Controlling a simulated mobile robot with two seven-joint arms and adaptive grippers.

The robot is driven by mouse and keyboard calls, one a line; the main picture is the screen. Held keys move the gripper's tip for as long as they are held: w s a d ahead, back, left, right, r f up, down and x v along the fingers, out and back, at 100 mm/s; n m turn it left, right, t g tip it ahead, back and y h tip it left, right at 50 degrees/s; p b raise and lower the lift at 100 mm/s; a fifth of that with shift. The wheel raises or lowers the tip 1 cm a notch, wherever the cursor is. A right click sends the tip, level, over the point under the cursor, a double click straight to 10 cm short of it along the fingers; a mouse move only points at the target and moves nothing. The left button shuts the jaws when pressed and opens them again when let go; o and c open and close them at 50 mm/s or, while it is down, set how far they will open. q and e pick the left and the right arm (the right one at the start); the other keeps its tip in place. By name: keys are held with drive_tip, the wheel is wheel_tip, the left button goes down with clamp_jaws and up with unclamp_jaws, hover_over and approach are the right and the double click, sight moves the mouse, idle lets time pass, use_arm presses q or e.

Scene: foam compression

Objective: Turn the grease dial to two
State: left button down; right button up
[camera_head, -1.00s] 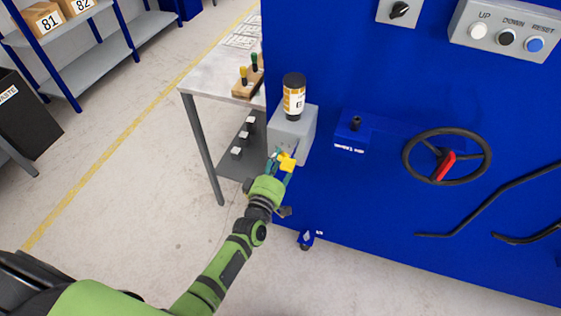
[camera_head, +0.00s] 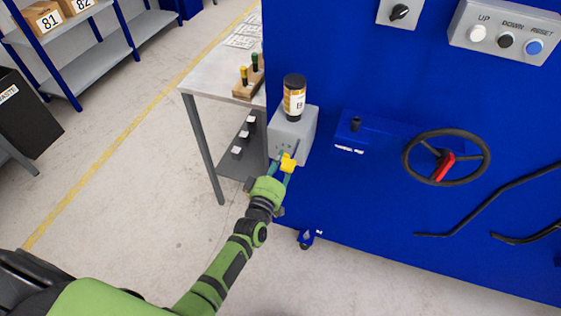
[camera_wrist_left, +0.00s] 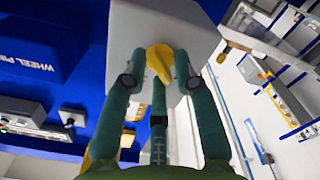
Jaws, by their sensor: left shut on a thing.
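The yellow grease dial (camera_head: 288,161) is on the grey grease box (camera_head: 292,130), which is fixed to the blue machine. In the left wrist view the dial's yellow pointer knob (camera_wrist_left: 158,62) shows against the grey box face (camera_wrist_left: 150,18). My left gripper (camera_head: 284,166) is at the front of the box, shut on the dial. In the wrist view its green fingers (camera_wrist_left: 160,80) stand on either side of the knob. I cannot read any dial numbers, and the gripper hides part of the box face. My right gripper is not in view.
A dark bottle (camera_head: 294,98) with an orange and white label stands on the box. A metal table (camera_head: 208,84) is close on the left. A black handwheel (camera_head: 408,160) and a blue block (camera_head: 352,128) are to the right on the machine.

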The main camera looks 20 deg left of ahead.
use_arm(q)
drive_tip(key=m, duration=0.4)
drive_tip(key=shift+w+d+r+m+p, duration=0.1)
drive_tip(key=shift+d+r+m+p, duration=0.15)
drive_tip(key=shift+m+p, duration=0.15)
idle(0.4)
drive_tip(key=c, duration=1.2)
unclamp_jaws()
drive_tip(key=shift+f, duration=0.1)
drive_tip(key=s, duration=1.2)
drive_tip(key=shift+a, duration=0.15)
